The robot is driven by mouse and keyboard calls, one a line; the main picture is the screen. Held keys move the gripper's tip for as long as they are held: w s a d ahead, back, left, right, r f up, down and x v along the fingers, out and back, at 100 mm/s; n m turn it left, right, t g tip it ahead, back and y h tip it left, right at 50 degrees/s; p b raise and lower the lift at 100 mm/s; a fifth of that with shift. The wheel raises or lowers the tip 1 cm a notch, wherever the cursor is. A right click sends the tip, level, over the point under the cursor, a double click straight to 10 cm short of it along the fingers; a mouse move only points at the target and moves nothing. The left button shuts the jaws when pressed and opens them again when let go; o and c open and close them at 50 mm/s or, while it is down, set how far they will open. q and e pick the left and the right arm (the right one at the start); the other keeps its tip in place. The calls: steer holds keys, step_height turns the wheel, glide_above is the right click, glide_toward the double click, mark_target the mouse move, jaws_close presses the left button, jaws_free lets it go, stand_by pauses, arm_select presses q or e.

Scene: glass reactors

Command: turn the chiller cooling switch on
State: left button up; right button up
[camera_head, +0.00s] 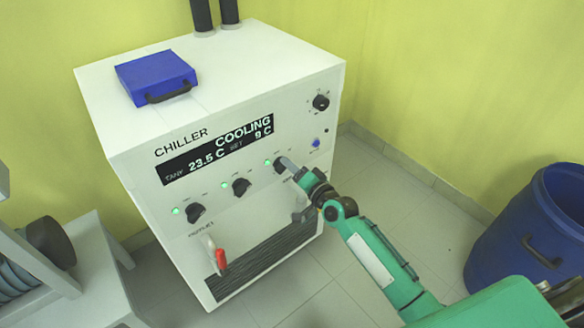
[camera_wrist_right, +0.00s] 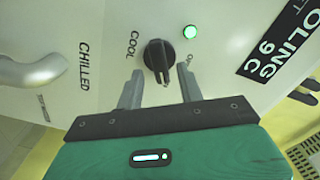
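The chiller (camera_head: 190,190) is a white box with a dark display (camera_head: 215,152) that reads "COOLING", "23.5 C" and "9 C". The cooling switch is a black rotary knob (camera_wrist_right: 157,57) labelled "COOL" in the right wrist view. A green lamp (camera_wrist_right: 190,32) next to it is lit. My right gripper (camera_wrist_right: 160,85) is at the knob, its two fingers apart on either side of it. I cannot tell whether the fingers touch it. In the head view the right gripper (camera_head: 288,164) partly covers this knob. My left gripper is not in view.
Two more knobs (camera_head: 195,211) (camera_head: 241,186) with lit green lamps are on the panel, and another knob (camera_head: 321,102) is at upper right. A red-handled tap (camera_head: 221,260) sticks out below. A blue barrel (camera_head: 530,240) stands at right. A metal pipe (camera_wrist_right: 30,72) is near the gripper.

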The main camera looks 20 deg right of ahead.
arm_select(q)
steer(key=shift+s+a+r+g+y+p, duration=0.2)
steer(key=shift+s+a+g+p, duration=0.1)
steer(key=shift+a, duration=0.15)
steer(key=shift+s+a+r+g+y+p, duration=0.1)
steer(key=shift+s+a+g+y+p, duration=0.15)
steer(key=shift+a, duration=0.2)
arm_select(e)
steer(key=v, duration=1.3)
steer(key=shift+s, duration=0.4)
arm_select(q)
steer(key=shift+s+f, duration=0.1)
